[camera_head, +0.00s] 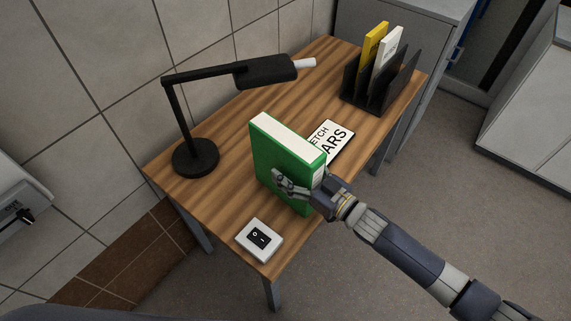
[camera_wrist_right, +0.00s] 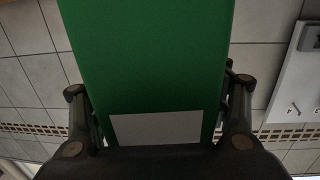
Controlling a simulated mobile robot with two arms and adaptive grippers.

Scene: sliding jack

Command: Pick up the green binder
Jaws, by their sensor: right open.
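The green binder (camera_head: 272,158) stands upright on the wooden table in the head view, its white page edge facing up. My right gripper (camera_head: 298,186) is at the binder's near right side, with one finger in front of the green cover. In the right wrist view the binder (camera_wrist_right: 150,60) fills the middle, with a pale label at its lower end. The open fingers of my right gripper (camera_wrist_right: 160,105) stand on either side of it. Whether they touch it is unclear. My left gripper is not in view.
A black desk lamp (camera_head: 195,157) stands left of the binder. A white switch box (camera_head: 259,240) lies at the table's (camera_head: 225,215) near end. A flat sign (camera_head: 337,140) lies behind the binder. A black rack (camera_head: 365,92) holds a yellow and a white binder at the far end.

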